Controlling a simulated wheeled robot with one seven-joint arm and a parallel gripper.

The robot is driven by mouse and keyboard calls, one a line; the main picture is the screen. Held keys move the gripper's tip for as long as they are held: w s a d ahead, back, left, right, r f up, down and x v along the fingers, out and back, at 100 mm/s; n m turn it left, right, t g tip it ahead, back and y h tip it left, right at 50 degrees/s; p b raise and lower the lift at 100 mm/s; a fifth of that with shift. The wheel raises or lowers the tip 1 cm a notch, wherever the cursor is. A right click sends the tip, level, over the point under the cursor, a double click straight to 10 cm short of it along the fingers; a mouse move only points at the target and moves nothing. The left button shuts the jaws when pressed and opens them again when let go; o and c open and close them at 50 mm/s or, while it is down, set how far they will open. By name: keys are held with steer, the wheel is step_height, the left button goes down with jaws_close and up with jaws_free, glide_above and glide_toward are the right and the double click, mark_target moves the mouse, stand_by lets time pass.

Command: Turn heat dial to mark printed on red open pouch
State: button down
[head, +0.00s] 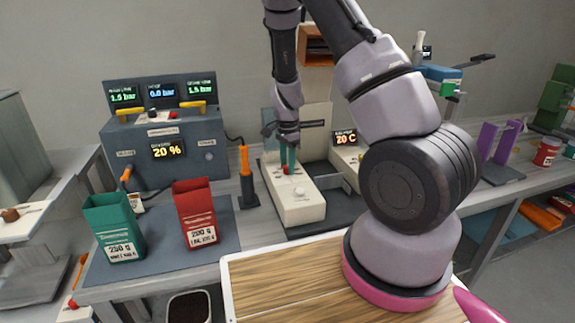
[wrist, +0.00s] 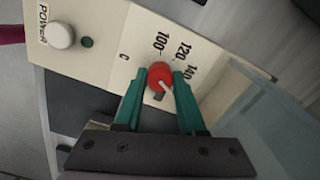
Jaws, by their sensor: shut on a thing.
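The red open pouch (head: 197,207) stands upright on the dark mat.
A green pouch (head: 113,229) labelled 250 g stands left of the red one. A dark control box (head: 165,150) with displays is behind them. A small display (head: 345,138) reads 20 C. An orange-handled tool (head: 246,178) stands left of the sealer. A white power button (wrist: 61,36) is nearby.

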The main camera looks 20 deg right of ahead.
mark_target(287, 166)
steer(key=m, duration=0.4)
steer(key=shift+m, duration=2.2)
steer(key=c, duration=0.5)
jaws_free()
step_height(287, 166, up, 11)
steer(key=shift+f, duration=0.1)
